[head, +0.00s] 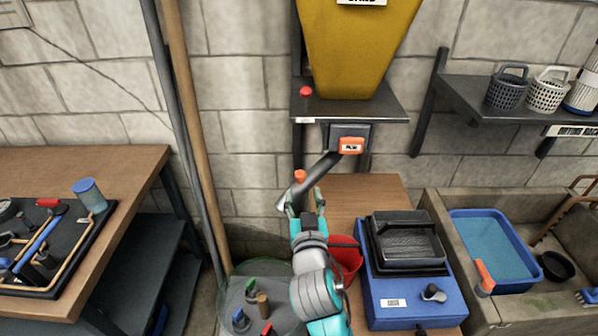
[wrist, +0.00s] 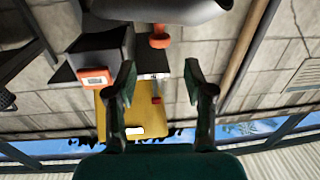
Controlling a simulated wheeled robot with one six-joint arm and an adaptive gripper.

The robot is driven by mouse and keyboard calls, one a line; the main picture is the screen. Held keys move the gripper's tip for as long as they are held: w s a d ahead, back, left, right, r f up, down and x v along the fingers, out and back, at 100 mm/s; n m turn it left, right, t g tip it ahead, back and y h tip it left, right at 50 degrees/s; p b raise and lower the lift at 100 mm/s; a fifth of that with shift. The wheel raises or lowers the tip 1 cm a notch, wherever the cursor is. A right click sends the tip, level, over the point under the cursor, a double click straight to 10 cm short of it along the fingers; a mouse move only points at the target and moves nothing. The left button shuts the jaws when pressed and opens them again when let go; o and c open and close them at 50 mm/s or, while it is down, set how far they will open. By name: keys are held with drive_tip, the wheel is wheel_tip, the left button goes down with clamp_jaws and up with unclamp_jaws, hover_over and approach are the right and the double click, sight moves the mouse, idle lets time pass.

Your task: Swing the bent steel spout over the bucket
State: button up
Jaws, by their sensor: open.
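The bent steel spout (head: 322,167) slants down and left from the block under the yellow hopper, its mouth toward the lower left. An orange knob (head: 300,176) sits on it. In the wrist view the spout (wrist: 160,8) crosses the top edge, with the knob (wrist: 158,38) just beyond the fingertips, in line with their gap. My gripper (head: 304,195) is open and empty close below the knob; its spread fingers also show in the wrist view (wrist: 160,74). The red bucket (head: 345,262) stands lower right of the spout's mouth, partly hidden by my arm.
A yellow hopper (head: 358,45) stands on a wall shelf (head: 385,103) with a red knob (head: 306,91). A blue machine (head: 415,300) is right of the bucket. Poles (head: 190,130) lean left of the spout; a clear round tub (head: 240,285) is below.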

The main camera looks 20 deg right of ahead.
sight(301, 177)
drive_tip(key=x, duration=0.9)
drive_tip(key=shift+s, duration=0.1)
clamp_jaws()
